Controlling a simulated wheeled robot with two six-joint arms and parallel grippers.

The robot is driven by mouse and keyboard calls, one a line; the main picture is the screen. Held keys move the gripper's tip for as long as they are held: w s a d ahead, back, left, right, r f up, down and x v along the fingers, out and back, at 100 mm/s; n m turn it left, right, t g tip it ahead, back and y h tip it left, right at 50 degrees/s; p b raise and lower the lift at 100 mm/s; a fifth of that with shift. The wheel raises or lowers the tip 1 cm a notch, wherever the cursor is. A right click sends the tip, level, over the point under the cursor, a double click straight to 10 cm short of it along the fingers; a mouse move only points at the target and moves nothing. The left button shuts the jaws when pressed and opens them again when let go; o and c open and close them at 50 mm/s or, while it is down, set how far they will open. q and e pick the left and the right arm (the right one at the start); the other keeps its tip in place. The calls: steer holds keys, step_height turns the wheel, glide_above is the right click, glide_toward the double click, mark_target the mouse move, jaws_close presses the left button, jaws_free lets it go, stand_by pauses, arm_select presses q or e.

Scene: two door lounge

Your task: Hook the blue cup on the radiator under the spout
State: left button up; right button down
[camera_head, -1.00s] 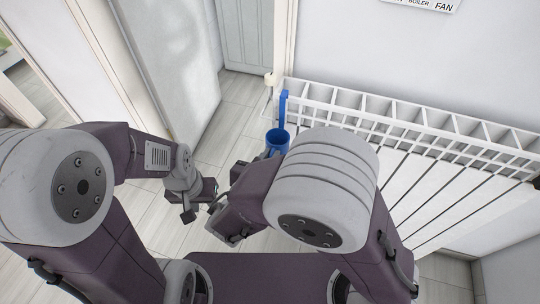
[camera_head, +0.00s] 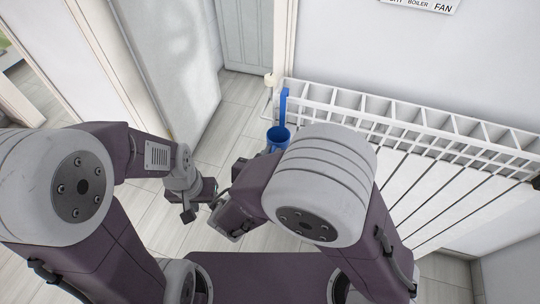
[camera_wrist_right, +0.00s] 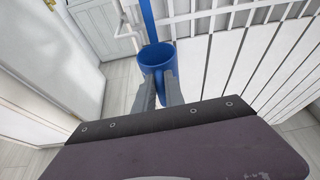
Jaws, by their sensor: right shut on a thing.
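The blue cup (camera_head: 278,135) is upright at the left end of the white radiator (camera_head: 420,165). Its long blue strap (camera_head: 284,105) rises to the radiator's top edge; I cannot tell whether it is over the rail. In the right wrist view the cup (camera_wrist_right: 157,57) is between the fingertips of my right gripper (camera_wrist_right: 158,88), shut on its near side. In the head view my right forearm hides that gripper. A white valve-like fitting (camera_head: 270,79), perhaps the spout, is just left of the strap's top. My left gripper (camera_head: 200,204) is empty, with its fingers apart, left of the cup.
A white pipe (camera_wrist_right: 128,31) runs down just left of the cup in the wrist view. Pale doors stand to the left (camera_head: 170,60) and at the back (camera_head: 243,35). Plank floor (camera_head: 225,120) is free between them and the radiator. A sign (camera_head: 425,3) hangs on the wall.

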mark_target(274, 146)
steer(key=shift+w+d, duration=0.25)
steer(key=shift+w, duration=0.5)
steer(key=shift+w+d, duration=0.25)
steer(key=shift+w, duration=0.5)
steer(key=shift+f+b, duration=1.65)
steer(key=shift+f, duration=0.15)
stand_by(1.0)
steer(key=c, duration=0.9)
jaws_free()
steer(key=shift+o, duration=0.2)
steer(key=s+a+p, duration=0.1)
steer(key=s+a, duration=0.1)
steer(key=s, duration=0.6)
steer(key=shift+s+a+p, duration=0.35)
steer(key=shift+a+p, duration=0.05)
